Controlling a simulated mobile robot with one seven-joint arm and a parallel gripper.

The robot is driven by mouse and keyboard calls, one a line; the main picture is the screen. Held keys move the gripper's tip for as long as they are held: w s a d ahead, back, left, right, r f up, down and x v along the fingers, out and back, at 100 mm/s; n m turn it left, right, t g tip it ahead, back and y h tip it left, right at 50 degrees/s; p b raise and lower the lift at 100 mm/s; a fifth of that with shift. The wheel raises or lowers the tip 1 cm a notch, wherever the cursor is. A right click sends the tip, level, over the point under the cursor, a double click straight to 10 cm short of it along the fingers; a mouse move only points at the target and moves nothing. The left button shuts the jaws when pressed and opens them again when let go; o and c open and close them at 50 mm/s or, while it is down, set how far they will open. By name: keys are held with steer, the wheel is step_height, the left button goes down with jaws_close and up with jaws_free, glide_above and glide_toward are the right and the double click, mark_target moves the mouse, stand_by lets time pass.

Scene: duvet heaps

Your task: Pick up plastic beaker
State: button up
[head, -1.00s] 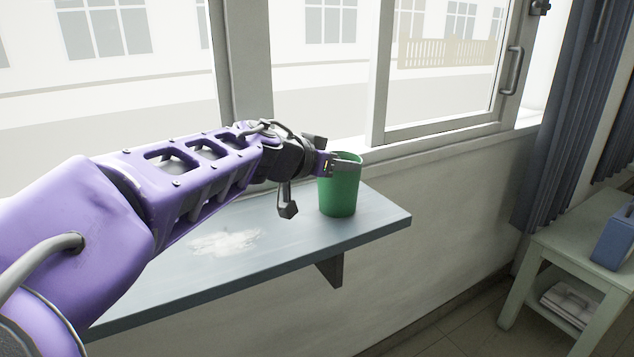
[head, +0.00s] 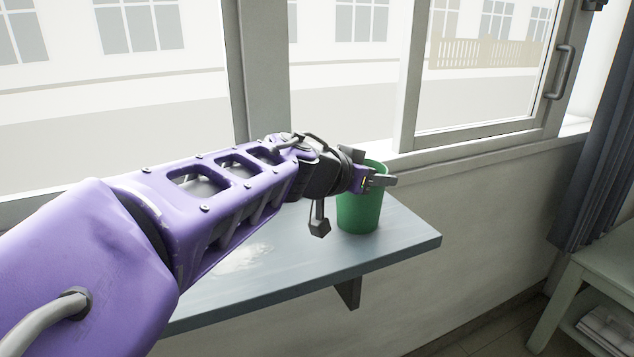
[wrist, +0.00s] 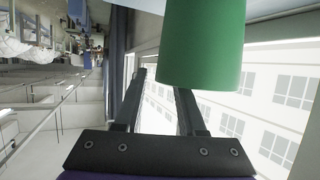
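The plastic beaker is a green cup (head: 358,212) standing upright on the blue-grey wall shelf (head: 400,244), near its right end. My gripper (head: 380,181) is at the height of the beaker's upper part, and in the head view it crosses in front of the rim. In the wrist view the beaker (wrist: 202,45) fills the top middle. My gripper (wrist: 160,82) is open there, with two dark fingers apart. The right finger's end is hidden behind the beaker, and the left finger is clear of it. I see no grip on the beaker.
A pale powdery patch (head: 243,257) lies on the shelf left of the beaker. The window frame (head: 408,90) and sill stand close behind. A dark curtain (head: 598,160) and a pale green side table (head: 590,268) are at the right. The shelf's right end is clear.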

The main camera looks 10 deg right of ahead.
jaws_close()
steer(key=shift+s+f, duration=0.1)
steer(key=shift+f, duration=0.05)
stand_by(1.4)
